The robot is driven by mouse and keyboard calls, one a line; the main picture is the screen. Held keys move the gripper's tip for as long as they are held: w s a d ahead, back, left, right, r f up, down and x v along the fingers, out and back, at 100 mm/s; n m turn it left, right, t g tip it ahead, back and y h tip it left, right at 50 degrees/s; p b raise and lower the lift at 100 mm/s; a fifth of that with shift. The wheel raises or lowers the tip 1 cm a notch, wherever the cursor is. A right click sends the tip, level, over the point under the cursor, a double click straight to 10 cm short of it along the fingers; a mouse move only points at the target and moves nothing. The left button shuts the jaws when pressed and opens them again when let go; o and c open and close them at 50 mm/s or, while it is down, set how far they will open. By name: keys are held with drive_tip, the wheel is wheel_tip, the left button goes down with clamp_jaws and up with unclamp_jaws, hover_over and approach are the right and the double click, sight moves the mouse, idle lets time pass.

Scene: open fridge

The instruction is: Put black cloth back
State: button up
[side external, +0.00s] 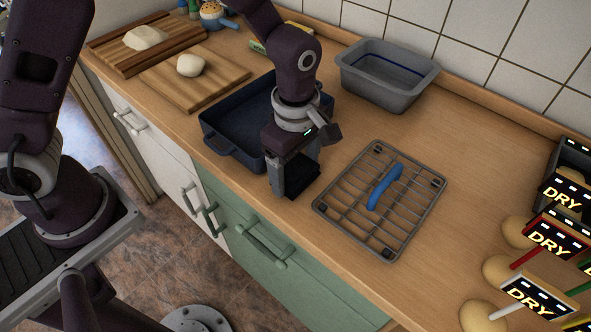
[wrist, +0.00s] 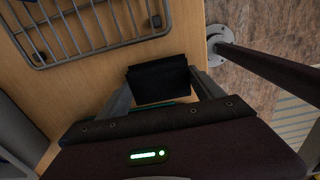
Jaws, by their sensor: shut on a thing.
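My gripper (side external: 291,176) is shut on the black cloth (side external: 304,181), above or at the wooden counter between the dark blue tray and the wire rack. In the wrist view the black cloth (wrist: 158,78) shows as a dark folded piece between the two fingers of my gripper (wrist: 160,98). I cannot tell whether the cloth touches the counter.
A grey wire rack (side external: 337,211) with a blue handle-like piece (side external: 384,187) lies to the right. The dark blue tray (side external: 222,148) is behind left, a grey basin (side external: 378,95) at the back. DRY signs (side external: 556,240) stand at right. The counter's front edge is close.

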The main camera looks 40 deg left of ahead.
drive_tip(key=shift+f, duration=0.45)
drive_tip(key=o, duration=1.6)
drive_tip(key=shift+f, duration=0.1)
